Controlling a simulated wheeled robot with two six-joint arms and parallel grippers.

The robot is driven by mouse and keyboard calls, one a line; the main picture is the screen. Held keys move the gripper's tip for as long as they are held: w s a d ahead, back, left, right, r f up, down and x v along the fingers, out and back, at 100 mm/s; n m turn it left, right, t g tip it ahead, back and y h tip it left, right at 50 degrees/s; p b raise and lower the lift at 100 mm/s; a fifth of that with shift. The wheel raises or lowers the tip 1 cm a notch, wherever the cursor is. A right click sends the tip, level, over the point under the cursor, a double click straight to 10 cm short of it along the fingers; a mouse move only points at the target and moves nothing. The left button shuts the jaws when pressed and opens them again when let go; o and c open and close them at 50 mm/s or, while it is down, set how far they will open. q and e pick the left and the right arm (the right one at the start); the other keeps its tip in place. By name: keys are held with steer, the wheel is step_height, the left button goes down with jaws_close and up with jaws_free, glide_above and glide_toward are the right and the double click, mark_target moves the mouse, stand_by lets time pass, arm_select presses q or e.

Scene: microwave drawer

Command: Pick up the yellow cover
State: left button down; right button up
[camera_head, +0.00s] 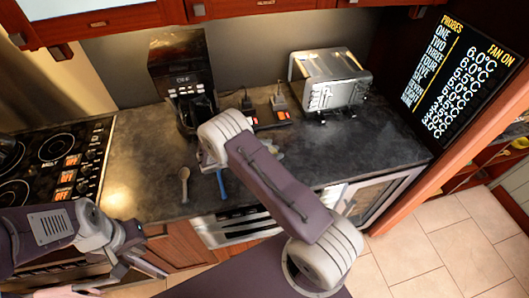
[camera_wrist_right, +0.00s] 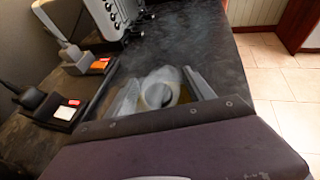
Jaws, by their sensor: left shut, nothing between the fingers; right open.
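A pale round piece with a faint yellowish rim (camera_wrist_right: 160,92) lies on the dark counter in the right wrist view. It may be the yellow cover, but its colour is too washed out to be sure. Greyish, see-through-looking material lies around it. My right gripper (camera_wrist_right: 150,86) is open, with one finger on each side of this piece; I cannot tell whether they touch it. In the head view my right arm hides most of that spot. My left gripper (camera_head: 142,264) is shut and empty at the lower left, in front of the counter.
A wooden spoon (camera_head: 184,184) and a blue utensil (camera_head: 221,184) lie near the counter's front edge. A coffee machine (camera_head: 183,78) and a toaster (camera_head: 331,80) stand at the back. The stove (camera_head: 55,150) is at the left. The counter's right side (camera_head: 385,135) is clear.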

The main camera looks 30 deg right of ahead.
mark_target(271, 150)
steer(key=shift+d, duration=0.1)
jaws_close()
steer(key=shift+r, duration=0.1)
steer(key=shift+r, duration=0.3)
step_height(271, 150, up, 3)
steer(key=shift+f+b, duration=0.1)
steer(key=shift+b, duration=0.6)
steer(key=s+r+b, duration=0.1)
steer(key=s+r, duration=0.6)
steer(key=s, duration=0.4)
steer(key=shift+s+a+r, duration=0.15)
steer(key=shift+s+a, duration=0.05)
steer(key=shift+s, duration=0.15)
